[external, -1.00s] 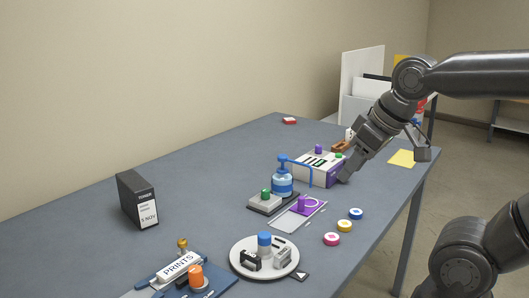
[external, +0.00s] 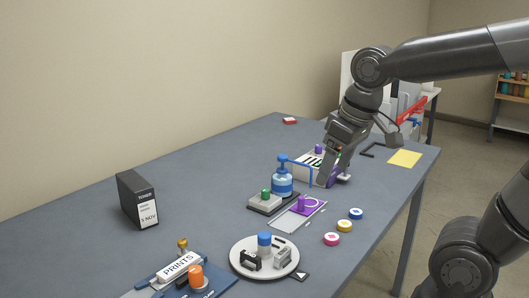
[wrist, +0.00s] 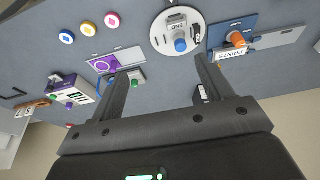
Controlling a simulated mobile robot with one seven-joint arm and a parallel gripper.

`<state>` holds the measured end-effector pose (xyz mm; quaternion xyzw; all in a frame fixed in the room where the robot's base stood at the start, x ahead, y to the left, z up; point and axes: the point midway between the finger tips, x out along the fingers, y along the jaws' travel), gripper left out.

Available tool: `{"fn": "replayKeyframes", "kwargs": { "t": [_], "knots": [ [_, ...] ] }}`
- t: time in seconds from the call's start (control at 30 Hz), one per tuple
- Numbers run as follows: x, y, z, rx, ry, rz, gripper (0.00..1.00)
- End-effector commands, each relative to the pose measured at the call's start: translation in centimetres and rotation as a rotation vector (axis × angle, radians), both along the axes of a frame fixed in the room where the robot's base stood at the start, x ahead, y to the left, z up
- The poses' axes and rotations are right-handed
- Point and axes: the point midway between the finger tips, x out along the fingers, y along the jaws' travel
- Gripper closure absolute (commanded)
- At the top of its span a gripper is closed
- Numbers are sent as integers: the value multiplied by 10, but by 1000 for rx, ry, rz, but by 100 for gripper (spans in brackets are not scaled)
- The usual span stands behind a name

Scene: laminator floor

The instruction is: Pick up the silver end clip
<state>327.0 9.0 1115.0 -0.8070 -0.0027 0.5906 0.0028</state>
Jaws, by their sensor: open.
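The silver end clip (external: 283,258) stands on a round white plate (external: 240,266) at the table's near end, right of a black clip (external: 250,260) and beside a blue-knobbed piece (external: 264,244). In the wrist view the silver clip (wrist: 177,23) shows an END label near the top, above the blue knob (wrist: 180,45). My gripper (external: 325,178) is over the table by the purple-and-white box, well beyond the plate. In the wrist view its two fingers (wrist: 162,68) are spread with nothing between them. The fingertips are partly hidden in the external view.
The PRINTS holder (external: 180,267) with an orange knob is left of the plate. Coloured discs (external: 332,239) lie to the right. A toner box (external: 137,200) stands left.

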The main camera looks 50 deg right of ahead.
Motion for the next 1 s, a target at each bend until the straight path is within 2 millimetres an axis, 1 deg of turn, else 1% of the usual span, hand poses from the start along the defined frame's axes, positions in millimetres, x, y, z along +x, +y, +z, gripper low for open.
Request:
{"fn": "replayKeyframes", "kwargs": {
  "t": [0.03,0.17,0.37,0.6,0.8,0.9,1.0],
  "knots": [
    [10,2,-4,1,44,2,27],
    [32,9,-13,3,150,1,27],
    [66,19,-35,3,310,2,27],
    [104,33,-71,-1,503,4,27],
    [126,44,-102,-5,635,2,27],
    [132,47,-112,-7,675,3,27],
    [135,49,-118,-8,695,3,27]
  ]
}}
